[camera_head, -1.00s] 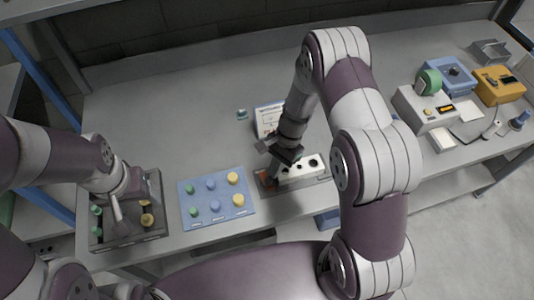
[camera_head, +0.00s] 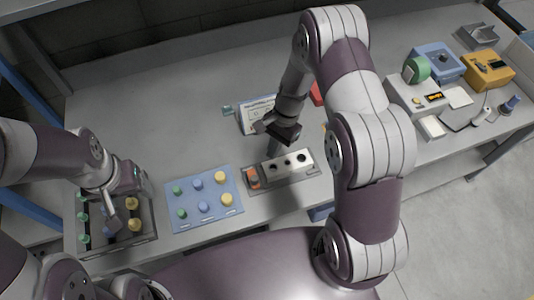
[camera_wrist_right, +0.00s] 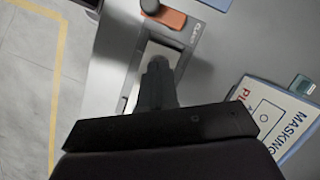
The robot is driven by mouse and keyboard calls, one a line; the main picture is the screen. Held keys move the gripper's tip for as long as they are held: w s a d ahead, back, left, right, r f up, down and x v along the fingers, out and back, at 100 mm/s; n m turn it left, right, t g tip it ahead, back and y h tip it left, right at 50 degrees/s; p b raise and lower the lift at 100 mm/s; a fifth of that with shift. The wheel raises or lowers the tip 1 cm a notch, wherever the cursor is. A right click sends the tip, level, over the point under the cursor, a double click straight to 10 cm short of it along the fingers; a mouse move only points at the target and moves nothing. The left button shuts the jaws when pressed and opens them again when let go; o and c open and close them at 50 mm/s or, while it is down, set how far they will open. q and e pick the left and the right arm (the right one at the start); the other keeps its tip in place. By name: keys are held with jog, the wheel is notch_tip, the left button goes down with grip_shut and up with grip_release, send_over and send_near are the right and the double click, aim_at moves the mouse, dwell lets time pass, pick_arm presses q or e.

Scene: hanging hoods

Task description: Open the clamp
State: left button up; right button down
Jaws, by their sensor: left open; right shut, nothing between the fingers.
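The clamp is a grey base with a small orange-red part (camera_head: 253,178) at its left end and a pale block with dark holes (camera_head: 290,164) beside it. In the right wrist view, the orange part (camera_wrist_right: 164,15) shows at the top edge near a partly readable label. Whether the clamp is open or closed I cannot tell. My right gripper (camera_head: 272,151) is shut and empty above and behind the block; its fingers (camera_wrist_right: 158,66) also show in the wrist view, apart from the orange part. My left gripper (camera_head: 112,222) is open over a dark tray (camera_head: 149,241).
A blue board (camera_head: 208,220) with several green, blue and yellow pegs lies left of the clamp. Instruments, including a yellow box (camera_head: 488,70), stand at the back right. The bench's middle back is clear.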

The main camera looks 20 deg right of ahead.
jog(key=shift+s+a+r+b+v, duration=0.25)
jog(key=shift+s+b+v, duration=0.5)
jog(key=shift+v, duration=3.2)
jog(key=s+r+n+t+h+b, duration=0.1)
jog(key=s+r+n+t+h, duration=0.2)
jog(key=s+n, duration=0.8)
jog(key=shift+r+t, duration=0.4)
jog(key=shift+r, duration=0.5)
